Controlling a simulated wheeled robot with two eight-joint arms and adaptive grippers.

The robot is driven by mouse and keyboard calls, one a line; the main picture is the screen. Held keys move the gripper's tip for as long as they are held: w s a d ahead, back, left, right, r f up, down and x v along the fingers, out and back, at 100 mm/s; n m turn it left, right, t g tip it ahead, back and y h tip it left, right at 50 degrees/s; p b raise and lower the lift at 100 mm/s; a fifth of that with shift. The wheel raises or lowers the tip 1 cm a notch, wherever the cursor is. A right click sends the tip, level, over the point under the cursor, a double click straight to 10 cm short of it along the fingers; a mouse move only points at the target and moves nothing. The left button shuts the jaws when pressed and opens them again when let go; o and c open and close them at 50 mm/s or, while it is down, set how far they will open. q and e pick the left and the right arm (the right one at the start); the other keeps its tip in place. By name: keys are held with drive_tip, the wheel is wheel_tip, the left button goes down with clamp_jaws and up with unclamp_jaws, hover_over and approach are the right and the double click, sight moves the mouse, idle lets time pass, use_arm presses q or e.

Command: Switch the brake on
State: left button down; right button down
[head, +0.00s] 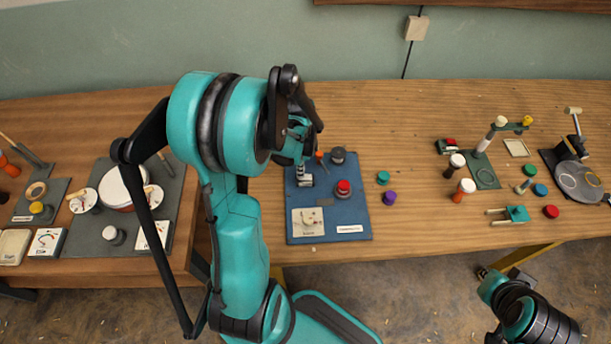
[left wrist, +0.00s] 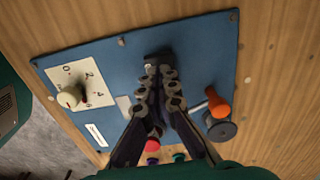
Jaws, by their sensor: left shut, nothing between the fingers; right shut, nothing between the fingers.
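The blue control board (head: 358,215) lies on the right-hand table. It carries a white dial plate with a pale knob (head: 307,219), a red button (head: 343,187), a black round knob (head: 338,155) and an orange-handled lever (head: 320,156). In the left wrist view, the orange handle (left wrist: 217,103) is right of the fingers and the pale knob (left wrist: 69,97) left. My left gripper (left wrist: 158,70) is shut and empty over the board, its tips by a small grey metal part (left wrist: 152,58). No part labelled brake is legible. My right gripper (head: 484,272) is low at the right, shut, small and dark.
Teal (head: 383,178) and purple (head: 389,198) knobs stand just right of the board. Several tools and small parts cover the table's right side. The left table (head: 90,160) holds a drum, gauges and boards. Bare wood lies behind the blue board.

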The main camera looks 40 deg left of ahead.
use_arm(q)
drive_tip(key=shift+f+b, duration=0.35)
drive_tip(key=shift+f, duration=0.1)
drive_tip(key=shift+r, duration=0.2)
drive_tip(key=shift+r+p, duration=2.75)
drive_tip(key=shift+r, duration=0.65)
